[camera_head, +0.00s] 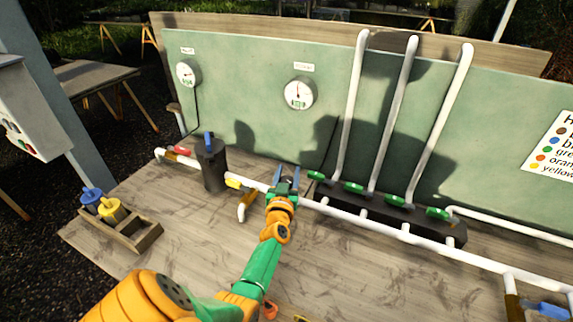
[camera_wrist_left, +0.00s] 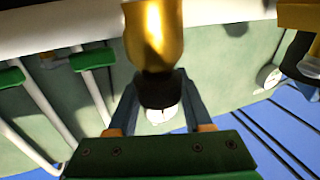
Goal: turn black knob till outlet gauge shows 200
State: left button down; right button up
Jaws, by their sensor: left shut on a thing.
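My left gripper (camera_head: 286,175) is at the white pipe in front of the green panel, and its fingers hide the knob in the head view. In the left wrist view the black knob (camera_wrist_left: 160,90) sits between the two fingers, below a brass body (camera_wrist_left: 153,35). The gripper is shut on the knob. The outlet gauge (camera_head: 299,93) is the round white dial on the panel behind the gripper. Its needle points roughly upward, and its figures are too small to read surely. My right gripper is not in view.
A second gauge (camera_head: 188,72) hangs at the panel's left. A black cylinder (camera_head: 211,165) with a blue handle stands left of the gripper. Several green valve handles (camera_head: 353,187) are on the right. A wooden tray (camera_head: 140,236) holds blue and yellow parts. The front tabletop is mostly clear.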

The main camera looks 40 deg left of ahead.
pick_arm(q)
jog(key=shift+r, duration=0.1)
dwell(0.4)
jog(key=c, duration=0.8)
grip_release()
jog(key=o, duration=0.4)
jog(key=shift+w, duration=0.15)
jog(key=shift+o, duration=0.4)
jog(key=shift+w+a+f, duration=0.2)
jog(key=shift+w+f, duration=0.05)
jog(key=shift+f, duration=0.15)
jog(key=v, duration=0.7)
jog(key=shift+p, duration=0.45)
jog(key=shift+s+a, duration=0.1)
